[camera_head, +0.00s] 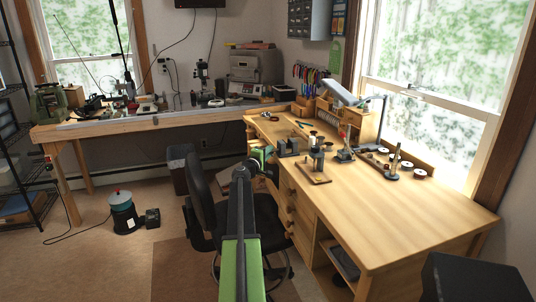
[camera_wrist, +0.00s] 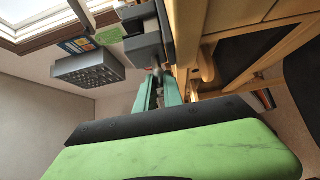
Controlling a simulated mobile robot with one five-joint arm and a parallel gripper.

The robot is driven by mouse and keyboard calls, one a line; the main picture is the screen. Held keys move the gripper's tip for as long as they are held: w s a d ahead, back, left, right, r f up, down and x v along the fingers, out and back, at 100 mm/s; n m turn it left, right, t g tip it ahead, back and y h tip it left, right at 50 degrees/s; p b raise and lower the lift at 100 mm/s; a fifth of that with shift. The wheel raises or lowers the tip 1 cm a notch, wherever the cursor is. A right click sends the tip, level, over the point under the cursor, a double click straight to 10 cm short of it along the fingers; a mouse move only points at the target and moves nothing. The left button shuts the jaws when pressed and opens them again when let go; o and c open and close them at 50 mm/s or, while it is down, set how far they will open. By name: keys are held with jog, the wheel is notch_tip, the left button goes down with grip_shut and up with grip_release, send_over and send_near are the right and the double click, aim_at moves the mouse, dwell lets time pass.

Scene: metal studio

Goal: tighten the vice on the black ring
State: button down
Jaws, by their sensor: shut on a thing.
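The vice (camera_head: 288,147) is a dark grey block at the near left edge of the wooden bench. In the wrist view, the grey vice (camera_wrist: 144,48) fills the space just beyond my fingers. My gripper (camera_wrist: 158,80) has teal fingers closed around a thin metal part, which looks like the vice handle (camera_wrist: 156,68). In the head view, my gripper (camera_head: 267,153) reaches the bench edge beside the vice, partly hidden by my arm. I cannot make out the black ring in either view; the vice jaws are too small or hidden.
The wooden bench (camera_head: 400,215) has a clear right half. A small wooden board (camera_head: 314,174) and dark tools stand near the vice. A black chair (camera_head: 203,195) stands close to my arm on the left. Bench legs and drawers lie below.

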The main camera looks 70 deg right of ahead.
jog(key=shift+d+f+m+b, duration=0.2)
jog(key=shift+m+b, duration=0.1)
jog(key=shift+b, duration=0.35)
jog(key=shift+h+b, duration=0.3)
jog(key=shift+b, duration=0.1)
jog(key=m+h+b, duration=0.1)
jog(key=m+b, duration=0.1)
jog(key=b, duration=0.1)
jog(key=shift+f+g+h, duration=0.1)
jog(key=shift+g+h, duration=0.2)
jog(key=m+g+h+b, duration=0.2)
jog(key=m+b, duration=0.1)
jog(key=b, duration=0.1)
jog(key=shift+m, duration=0.4)
jog(key=shift+s+a+r+m+g+h+b, duration=0.1)
jog(key=shift+r+m+g+h+b, duration=0.2)
jog(key=shift+m+g+b, duration=0.45)
jog(key=c, duration=1.5)
grip_release()
jog(key=shift+o, duration=0.2)
jog(key=shift+f, duration=0.1)
